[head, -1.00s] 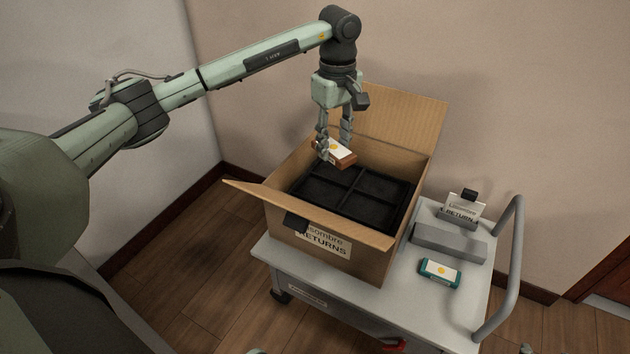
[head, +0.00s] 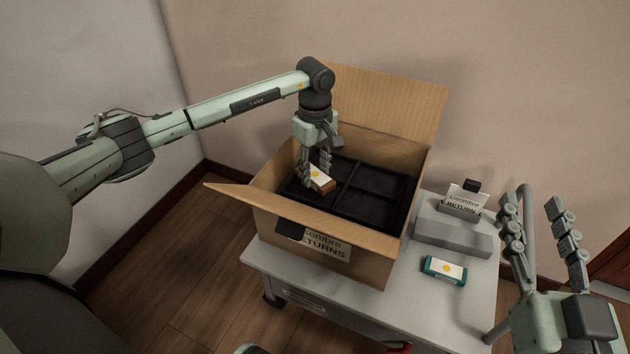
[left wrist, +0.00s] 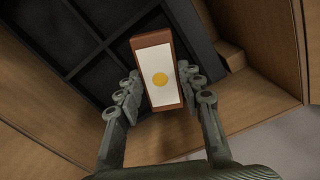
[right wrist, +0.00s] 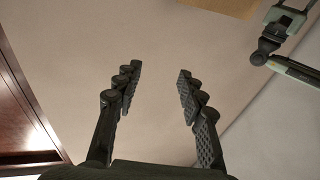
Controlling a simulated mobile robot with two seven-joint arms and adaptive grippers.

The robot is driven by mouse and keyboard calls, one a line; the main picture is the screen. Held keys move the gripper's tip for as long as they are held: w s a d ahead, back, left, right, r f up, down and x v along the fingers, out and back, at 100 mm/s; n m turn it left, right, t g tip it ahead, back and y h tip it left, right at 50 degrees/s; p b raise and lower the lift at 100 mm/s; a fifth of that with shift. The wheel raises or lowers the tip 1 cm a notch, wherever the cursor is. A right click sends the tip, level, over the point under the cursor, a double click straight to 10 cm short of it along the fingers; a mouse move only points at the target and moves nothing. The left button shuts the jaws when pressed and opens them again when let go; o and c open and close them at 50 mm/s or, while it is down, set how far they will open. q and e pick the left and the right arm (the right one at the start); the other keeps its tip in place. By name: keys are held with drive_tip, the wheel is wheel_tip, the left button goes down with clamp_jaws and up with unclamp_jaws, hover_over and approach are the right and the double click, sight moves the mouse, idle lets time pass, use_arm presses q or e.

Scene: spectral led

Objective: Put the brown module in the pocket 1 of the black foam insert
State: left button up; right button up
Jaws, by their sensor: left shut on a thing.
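The brown module (head: 321,180) has a white label with a yellow dot. My left gripper (head: 316,176) is shut on it, inside the open cardboard box, over the left part of the black foam insert (head: 375,183). In the left wrist view the module (left wrist: 158,72) sits between the fingers (left wrist: 160,92), with the insert's dividers (left wrist: 75,71) beyond it. The insert has several square pockets, and those visible look empty. Whether the module touches the insert I cannot tell. My right gripper (head: 546,225) is open and empty at the right; its spread fingers also show in the right wrist view (right wrist: 160,85).
The cardboard box (head: 370,266) stands on a grey cart (head: 400,310) with its flaps open. Right of it are a grey block (head: 452,238), a return sign (head: 463,203) and a teal module (head: 444,270). The cart's handle (head: 526,235) is near my right gripper.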

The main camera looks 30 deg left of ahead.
sight(315, 174)
use_arm(q)
wheel_tip(315, 174, down, 3)
drive_tip(key=shift+f, duration=0.2)
use_arm(e)
drive_tip(key=shift+s+a+r+t, duration=0.15)
drive_tip(key=shift+r+t, duration=0.05)
drive_tip(key=shift+r, duration=0.25)
drive_tip(key=shift+s+a+r+t, duration=0.1)
drive_tip(key=shift+a+r+t, duration=0.1)
drive_tip(key=shift+r, duration=0.2)
drive_tip(key=shift+r, duration=0.25)
use_arm(q)
drive_tip(key=shift+f+b, duration=0.1)
drive_tip(key=shift+b, duration=0.2)
drive_tip(key=o, duration=0.9)
use_arm(e)
drive_tip(key=shift+s+r+t, duration=0.1)
drive_tip(key=shift+r+t, duration=0.05)
drive_tip(key=shift+t, duration=0.15)
